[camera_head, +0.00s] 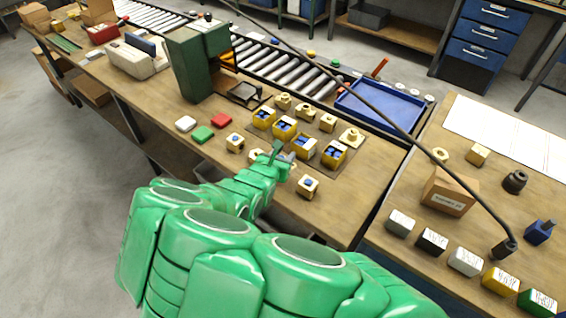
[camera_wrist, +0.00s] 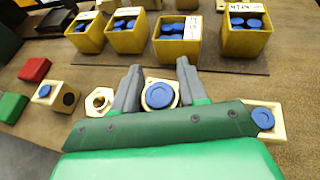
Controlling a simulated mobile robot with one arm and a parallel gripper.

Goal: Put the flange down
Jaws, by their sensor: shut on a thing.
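My gripper (camera_wrist: 160,72) points at the near part of the workbench. The lower part of the flange is hidden behind the green gripper body. I cannot tell whether it touches the bench. In the head view my gripper (camera_head: 281,157) is over the bench's front half, and the flange is mostly hidden there.
A hex brass piece (camera_wrist: 99,101) lies just left of the left finger. Brass blocks stand left (camera_wrist: 68,98) and right (camera_wrist: 265,121). Yellow bins (camera_wrist: 178,48) with blue discs stand beyond. A blue tray (camera_head: 384,110) is behind.

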